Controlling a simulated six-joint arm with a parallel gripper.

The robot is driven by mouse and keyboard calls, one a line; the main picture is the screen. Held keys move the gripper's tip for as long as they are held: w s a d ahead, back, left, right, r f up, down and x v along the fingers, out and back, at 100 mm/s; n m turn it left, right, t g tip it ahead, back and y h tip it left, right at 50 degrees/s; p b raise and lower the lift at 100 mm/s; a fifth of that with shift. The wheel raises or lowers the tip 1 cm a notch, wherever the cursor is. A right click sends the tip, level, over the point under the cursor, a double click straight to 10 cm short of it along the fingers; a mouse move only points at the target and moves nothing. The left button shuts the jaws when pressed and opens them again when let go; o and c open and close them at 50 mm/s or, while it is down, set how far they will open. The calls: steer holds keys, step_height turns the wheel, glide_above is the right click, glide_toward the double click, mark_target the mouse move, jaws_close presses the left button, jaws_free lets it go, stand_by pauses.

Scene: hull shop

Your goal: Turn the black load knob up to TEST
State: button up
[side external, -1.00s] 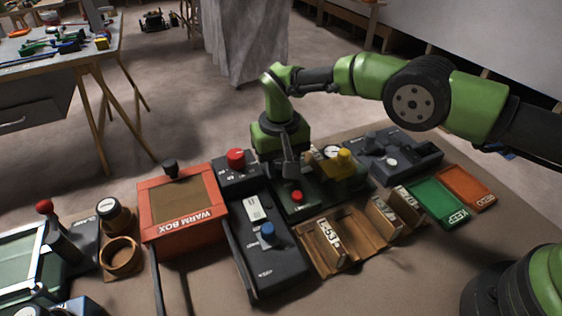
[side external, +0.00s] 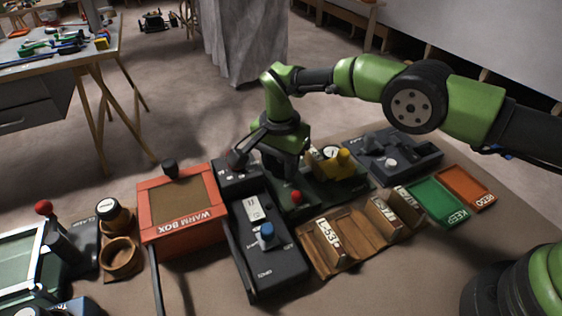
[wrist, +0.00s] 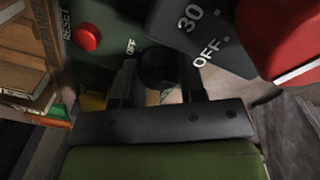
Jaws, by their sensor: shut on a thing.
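The black load knob (wrist: 157,68) is a round dark knob on the dark green panel (wrist: 105,20), between my gripper's two fingers in the wrist view. An OFF mark is printed beside it. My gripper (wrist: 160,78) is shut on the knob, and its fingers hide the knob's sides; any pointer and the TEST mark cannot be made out. In the side view my gripper (side external: 287,172) points down onto the green panel, behind its red RESET button (side external: 296,196), and hides the knob. The red button (wrist: 88,38) also shows in the wrist view.
A dark box with a blue knob (side external: 267,232) stands left of the panel, with the red WARM BOX (side external: 181,226) beyond. A yellow fixture (side external: 343,160) stands close on the right. A wooden rack (side external: 330,262) lies in front. Green (side external: 434,199) and orange (side external: 466,186) trays are farther right.

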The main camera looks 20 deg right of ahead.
mark_target(280, 163)
steer(key=shift+m, duration=0.7)
steer(key=o, duration=0.9)
step_height(280, 163, up, 10)
steer(key=shift+w+f, duration=0.1)
